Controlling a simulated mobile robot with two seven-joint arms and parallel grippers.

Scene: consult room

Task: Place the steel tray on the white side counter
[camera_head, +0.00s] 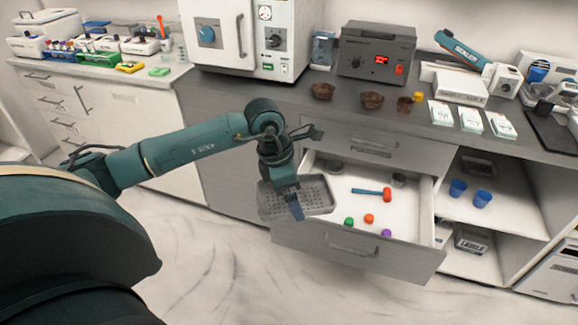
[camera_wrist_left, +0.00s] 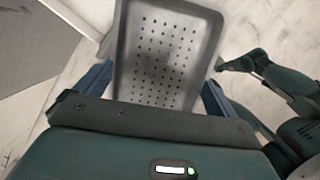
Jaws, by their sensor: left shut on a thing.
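The steel tray (camera_head: 318,194) is a grey, shallow, perforated tray, held in the air just in front of and partly over the open drawer's left side. In the left wrist view the tray (camera_wrist_left: 165,55) extends out from between the blue fingers (camera_wrist_left: 155,95). The white side counter (camera_head: 172,76) is at the back left, its top partly covered by lab items. Another part of me, seemingly the right arm with its gripper (camera_wrist_left: 234,64), shows at the right of the left wrist view; its jaw state is unclear.
A white autoclave (camera_head: 245,35) stands on the grey counter. Racks (camera_head: 95,57) and white boxes crowd the side counter's back; its front right has some bare room beside a green item (camera_head: 159,72).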

